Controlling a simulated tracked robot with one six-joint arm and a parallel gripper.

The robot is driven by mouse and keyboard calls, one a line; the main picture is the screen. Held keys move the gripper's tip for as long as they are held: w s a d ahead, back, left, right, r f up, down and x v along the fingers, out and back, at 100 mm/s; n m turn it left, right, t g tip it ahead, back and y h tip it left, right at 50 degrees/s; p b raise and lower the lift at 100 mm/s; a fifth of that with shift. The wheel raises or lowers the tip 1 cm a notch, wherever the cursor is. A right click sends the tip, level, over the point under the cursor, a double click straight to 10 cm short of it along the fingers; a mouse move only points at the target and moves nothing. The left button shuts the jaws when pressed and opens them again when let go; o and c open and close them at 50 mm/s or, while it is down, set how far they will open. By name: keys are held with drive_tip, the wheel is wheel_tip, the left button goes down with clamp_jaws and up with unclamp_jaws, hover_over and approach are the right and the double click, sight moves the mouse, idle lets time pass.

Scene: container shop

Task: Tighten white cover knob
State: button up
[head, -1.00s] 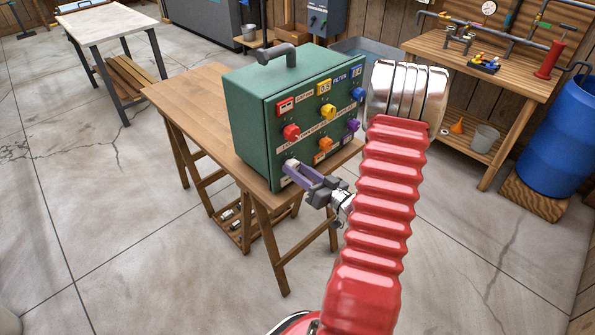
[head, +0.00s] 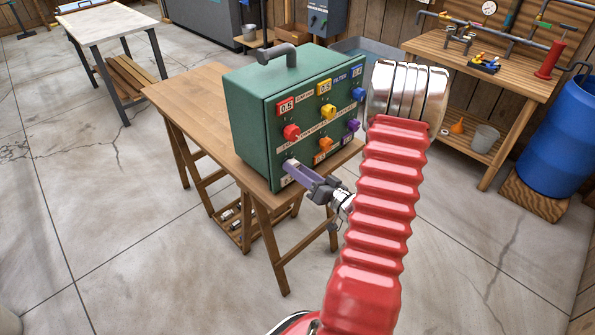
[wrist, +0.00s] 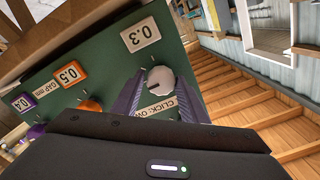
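The panel also carries red (head: 291,132), yellow (head: 328,112), blue (head: 358,94), orange (head: 325,144) and purple (head: 352,126) knobs. The box stands on a wooden table (head: 196,92). Another bench (head: 440,50) with pipes and a blue barrel (head: 560,135) are at the right.

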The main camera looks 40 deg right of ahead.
drive_tip(key=o, duration=0.3)
drive_tip(key=shift+s, duration=0.1)
drive_tip(key=shift+s+d, duration=0.15)
drive_tip(key=shift+s, duration=6.65)
drive_tip(key=shift+f, duration=0.1)
